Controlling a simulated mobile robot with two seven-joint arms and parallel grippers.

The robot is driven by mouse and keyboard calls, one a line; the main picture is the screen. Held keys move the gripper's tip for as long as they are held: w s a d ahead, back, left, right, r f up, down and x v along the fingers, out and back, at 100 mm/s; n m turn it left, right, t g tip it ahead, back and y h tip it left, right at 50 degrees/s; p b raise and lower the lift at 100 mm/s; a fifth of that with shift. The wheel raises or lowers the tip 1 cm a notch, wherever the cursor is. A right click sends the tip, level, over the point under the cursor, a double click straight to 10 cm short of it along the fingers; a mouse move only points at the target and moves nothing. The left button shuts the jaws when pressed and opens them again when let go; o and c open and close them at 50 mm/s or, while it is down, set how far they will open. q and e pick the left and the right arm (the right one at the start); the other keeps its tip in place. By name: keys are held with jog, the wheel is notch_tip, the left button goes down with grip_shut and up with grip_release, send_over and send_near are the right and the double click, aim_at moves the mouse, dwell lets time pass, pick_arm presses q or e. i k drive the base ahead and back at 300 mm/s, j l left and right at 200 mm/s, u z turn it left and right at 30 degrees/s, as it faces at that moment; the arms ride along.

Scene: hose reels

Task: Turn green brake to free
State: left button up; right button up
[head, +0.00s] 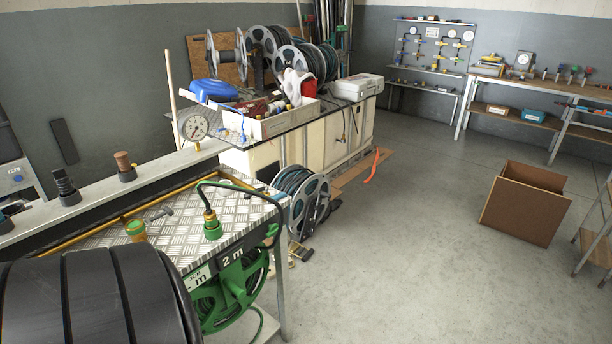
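A green hose reel (237,287) hangs under the front edge of a diamond-plate bench (180,217). A small green part (272,230) shows at the reel's upper right; it may be the brake, but its setting is too small to tell. A green fitting (212,228) with a black hose stands on the bench top. A second, yellow-green fitting (137,231) stands to its left. Neither of my grippers is in the head view.
A large dark rounded shape (95,300) fills the lower left and hides part of the bench and reel. A grey hose reel (308,205) stands on the floor beyond the bench. A brown open box (523,207) stands at the right. The floor (400,270) between is clear.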

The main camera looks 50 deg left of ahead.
aim_at(273, 228)
jog(key=i+l+u, duration=0.1)
jog(key=i+u, duration=0.35)
jog(key=i+l+u, duration=0.25)
jog(key=i+u, duration=0.15)
jog(key=i+l+u, duration=0.45)
jog(key=k+j, duration=0.05)
jog(key=j, duration=0.05)
